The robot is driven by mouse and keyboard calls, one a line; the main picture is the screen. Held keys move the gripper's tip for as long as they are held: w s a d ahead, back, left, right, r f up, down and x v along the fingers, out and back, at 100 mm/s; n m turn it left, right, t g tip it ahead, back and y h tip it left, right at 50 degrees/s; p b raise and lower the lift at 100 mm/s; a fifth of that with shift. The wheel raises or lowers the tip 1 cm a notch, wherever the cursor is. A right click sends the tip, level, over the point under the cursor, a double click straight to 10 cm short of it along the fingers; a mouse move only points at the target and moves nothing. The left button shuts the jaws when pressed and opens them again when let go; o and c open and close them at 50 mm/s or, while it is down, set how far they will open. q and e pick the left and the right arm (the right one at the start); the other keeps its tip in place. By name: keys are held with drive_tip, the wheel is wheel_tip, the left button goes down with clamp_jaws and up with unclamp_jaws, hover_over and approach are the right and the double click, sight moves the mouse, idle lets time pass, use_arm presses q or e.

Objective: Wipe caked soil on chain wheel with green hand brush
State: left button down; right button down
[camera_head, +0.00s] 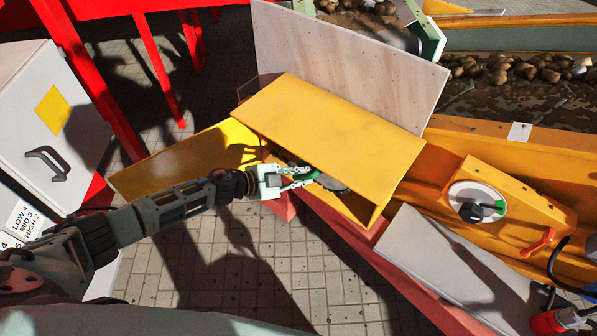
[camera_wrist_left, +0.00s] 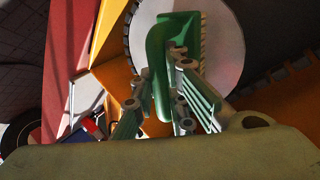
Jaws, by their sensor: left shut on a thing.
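My left gripper (camera_head: 297,178) reaches under the yellow hood and is shut on the green hand brush (camera_head: 303,169). In the left wrist view, the brush (camera_wrist_left: 158,62) stands upright between the fingers, with pale bristles along its right side. The chain wheel (camera_head: 331,183) shows only in part below the hood's edge, just right of the gripper. In the left wrist view, the wheel (camera_wrist_left: 224,50) is a large pale disc with dark teeth, right behind the brush. I cannot tell whether the bristles touch it. No caked soil can be made out clearly. My right gripper is not in view.
The yellow hood (camera_head: 330,125) covers the space above the gripper. A pale panel (camera_head: 350,62) rises behind it. A grey cabinet (camera_head: 50,120) stands left. A dial with a green-tipped lever (camera_head: 477,207) is on the yellow frame at right. Potatoes (camera_head: 545,70) lie on the belt at the back.

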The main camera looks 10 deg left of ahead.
use_arm(q)
drive_tip(key=shift+s+d+r+p, duration=0.1)
drive_tip(key=shift+s+d+p, duration=0.15)
drive_tip(key=shift+d, duration=0.15)
drive_tip(key=shift+s+d+r+p, duration=0.1)
drive_tip(key=shift+d+p, duration=0.1)
drive_tip(key=shift+d, duration=0.2)
drive_tip(key=s+d+p, duration=0.2)
drive_tip(key=d, duration=0.3)
drive_tip(key=shift+s+d+p, duration=0.15)
drive_tip(key=shift+d+p, duration=0.15)
drive_tip(key=shift+p, duration=0.05)
drive_tip(key=shift+f, duration=0.1)
drive_tip(key=shift+s+a+p, duration=0.25)
drive_tip(key=shift+s+a, duration=0.15)
drive_tip(key=shift+s, duration=0.5)
drive_tip(key=shift+s+a+p, duration=0.2)
drive_tip(key=shift+s+a, duration=0.25)
drive_tip(key=shift+s, duration=0.45)
drive_tip(key=shift+s+a+p, duration=0.25)
drive_tip(key=shift+s+a, duration=0.15)
drive_tip(key=shift+s, duration=0.5)
drive_tip(key=shift+f, duration=0.1)
drive_tip(key=shift+s+a+p, duration=0.2)
drive_tip(key=shift+s+a, duration=0.15)
drive_tip(key=shift+s, duration=0.35)
drive_tip(key=shift+s+a+p, duration=0.2)
drive_tip(key=shift+s+a, duration=0.1)
drive_tip(key=shift+s, duration=0.4)
